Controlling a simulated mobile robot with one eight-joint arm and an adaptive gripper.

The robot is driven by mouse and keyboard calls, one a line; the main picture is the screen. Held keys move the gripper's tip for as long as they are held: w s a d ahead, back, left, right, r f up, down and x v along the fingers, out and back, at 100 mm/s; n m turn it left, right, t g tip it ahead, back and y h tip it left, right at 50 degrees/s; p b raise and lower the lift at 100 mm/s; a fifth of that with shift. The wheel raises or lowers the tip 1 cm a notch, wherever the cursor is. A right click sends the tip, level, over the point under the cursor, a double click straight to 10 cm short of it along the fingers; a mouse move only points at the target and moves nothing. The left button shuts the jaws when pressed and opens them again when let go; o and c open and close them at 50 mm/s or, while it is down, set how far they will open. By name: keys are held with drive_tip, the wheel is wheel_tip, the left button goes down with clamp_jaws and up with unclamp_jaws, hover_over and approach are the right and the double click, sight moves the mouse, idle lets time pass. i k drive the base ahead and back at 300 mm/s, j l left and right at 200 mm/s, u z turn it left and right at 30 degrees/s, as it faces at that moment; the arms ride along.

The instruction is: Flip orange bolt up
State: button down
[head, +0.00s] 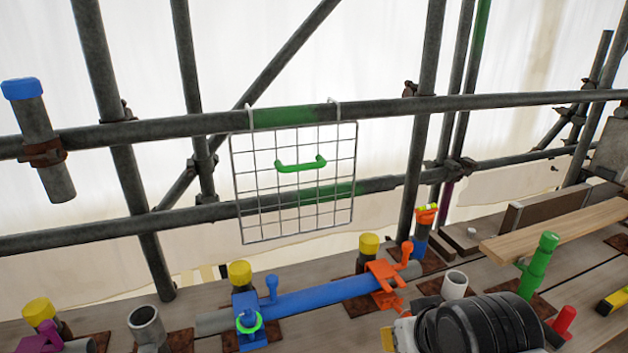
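An orange clamp (383,272) sits around the right end of a blue pipe (325,297) lying low over the planks. An orange bolt with a rounded head (407,247) stands up at the clamp's right side, slightly tilted. Another orange part (390,301) sticks out below the clamp; I cannot tell its exact shape. A dark ribbed part of my arm fills the bottom centre-right, to the right of and nearer than the clamp. My gripper's fingers are not visible.
A blue clamp (245,305) with a blue bolt (271,288) holds the pipe's left end. A green bolt-like piece (538,265) stands right of my arm. A wire grid (294,215) hangs from the scaffold rail (200,124) behind. A loose plank (560,232) lies at right.

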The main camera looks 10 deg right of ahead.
sight(395, 306)
drive_tip(key=z, duration=0.35)
drive_tip(key=k+j+z, duration=0.3)
drive_tip(key=z, duration=0.2)
drive_tip(key=k+j+z, duration=0.25)
drive_tip(key=k+z, duration=0.25)
drive_tip(key=i, duration=0.1)
